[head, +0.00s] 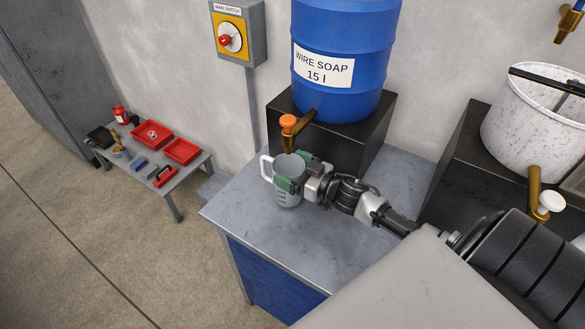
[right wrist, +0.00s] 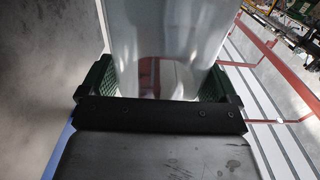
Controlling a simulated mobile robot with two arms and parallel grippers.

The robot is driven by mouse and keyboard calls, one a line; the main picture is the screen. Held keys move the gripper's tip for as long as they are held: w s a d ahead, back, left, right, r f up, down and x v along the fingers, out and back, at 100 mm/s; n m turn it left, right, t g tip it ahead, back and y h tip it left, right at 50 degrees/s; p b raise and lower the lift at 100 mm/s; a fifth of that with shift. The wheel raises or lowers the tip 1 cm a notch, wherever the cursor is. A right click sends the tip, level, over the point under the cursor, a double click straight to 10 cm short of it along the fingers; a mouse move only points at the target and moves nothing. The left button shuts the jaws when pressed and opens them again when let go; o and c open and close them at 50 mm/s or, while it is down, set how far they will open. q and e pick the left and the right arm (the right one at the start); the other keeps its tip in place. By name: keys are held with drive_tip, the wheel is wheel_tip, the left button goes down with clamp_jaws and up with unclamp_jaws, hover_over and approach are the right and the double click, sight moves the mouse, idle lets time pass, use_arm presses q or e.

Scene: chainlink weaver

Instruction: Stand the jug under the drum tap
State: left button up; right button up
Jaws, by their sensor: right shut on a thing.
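The jug (head: 287,199), grey and see-through with measuring marks and a pale handle on its left, is upright at the blue bench's top. My right gripper (head: 297,172) is shut around its body from the right, with green finger pads on either side. The jug also fills the middle of the right wrist view (right wrist: 168,55) between the pads. The brass drum tap (head: 304,122) with an orange knob comes from the blue drum (head: 345,35). Its spout appears just above the jug's mouth. I cannot tell whether the jug's base touches the bench. My left gripper is not in view.
The drum stands on a black block (head: 345,140) on the grey bench top (head: 248,215). A speckled white bucket (head: 525,120) with a white-knobbed tap (head: 540,196) stands on another block at right. A low table (head: 190,178) with red trays is at left.

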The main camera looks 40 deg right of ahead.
drive_tip(key=shift+f+b, duration=0.4)
drive_tip(key=shift+f, duration=0.2)
drive_tip(key=o, duration=0.9)
drive_tip(key=shift+s, duration=0.1)
drive_tip(key=b+v, duration=0.2)
drive_tip(key=v, duration=0.8)
drive_tip(key=shift+s+d, duration=0.2)
drive_tip(key=shift+s, duration=0.05)
